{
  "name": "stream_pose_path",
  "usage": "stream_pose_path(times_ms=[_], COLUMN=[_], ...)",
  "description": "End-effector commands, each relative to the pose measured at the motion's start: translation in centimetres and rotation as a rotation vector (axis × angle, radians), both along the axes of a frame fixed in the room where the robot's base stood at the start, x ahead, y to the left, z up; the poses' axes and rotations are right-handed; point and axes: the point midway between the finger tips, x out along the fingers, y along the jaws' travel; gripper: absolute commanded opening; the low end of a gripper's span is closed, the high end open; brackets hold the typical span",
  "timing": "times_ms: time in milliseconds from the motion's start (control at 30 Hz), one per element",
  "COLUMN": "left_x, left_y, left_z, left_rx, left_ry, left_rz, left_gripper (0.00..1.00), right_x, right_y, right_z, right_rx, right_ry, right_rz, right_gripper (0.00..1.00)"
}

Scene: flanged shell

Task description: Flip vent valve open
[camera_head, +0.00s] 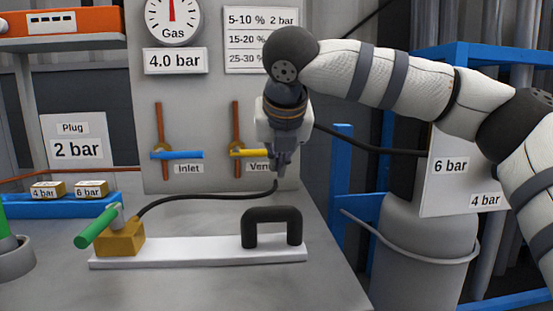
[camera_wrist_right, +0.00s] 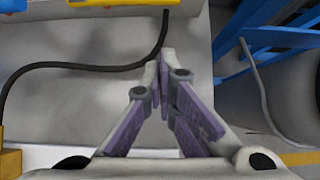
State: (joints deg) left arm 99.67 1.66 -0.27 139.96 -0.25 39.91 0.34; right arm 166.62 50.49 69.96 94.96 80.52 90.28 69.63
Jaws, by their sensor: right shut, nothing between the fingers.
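The vent valve has a yellow lever (camera_head: 250,152) lying level across an upright copper pipe, above a label (camera_head: 259,168) partly hidden by my right gripper. My right gripper (camera_head: 281,168) points down at the lever's right end, fingers shut and empty; the head view does not settle whether it touches. In the right wrist view the shut fingertips (camera_wrist_right: 165,62) meet in the middle, and the yellow lever (camera_wrist_right: 120,8) shows at the top edge, apart from them. My left gripper is not in view.
The inlet valve's blue lever (camera_head: 177,155) lies level to the left. Below, a white plate (camera_head: 200,252) carries a brass block (camera_head: 120,240) with a green lever and a black handle (camera_head: 272,215). A black hose (camera_head: 190,196) crosses the bench. A gas gauge (camera_head: 172,18) hangs above.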

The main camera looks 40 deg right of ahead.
Motion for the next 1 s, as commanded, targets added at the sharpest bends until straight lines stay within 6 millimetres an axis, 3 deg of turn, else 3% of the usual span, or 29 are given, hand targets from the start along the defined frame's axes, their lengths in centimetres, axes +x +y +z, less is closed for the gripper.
stream_pose_path(times_ms=[333,433,600,1000], left_x=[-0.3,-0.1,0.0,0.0], left_y=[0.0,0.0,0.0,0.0], left_z=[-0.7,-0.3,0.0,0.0], left_rx=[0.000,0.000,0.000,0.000], left_ry=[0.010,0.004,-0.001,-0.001], left_rz=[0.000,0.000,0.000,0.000], left_gripper=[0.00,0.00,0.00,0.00], right_x=[4.2,4.5,4.8,4.8], right_y=[-2.6,-2.8,-3.0,-3.0], right_z=[-6.1,-4.0,-2.3,-1.9], right_rx=[0.000,0.001,0.002,0.000], right_ry=[0.005,-0.006,-0.001,0.001], right_rz=[-0.002,-0.002,-0.002,-0.001], right_gripper=[0.00,0.00,0.00,0.00])
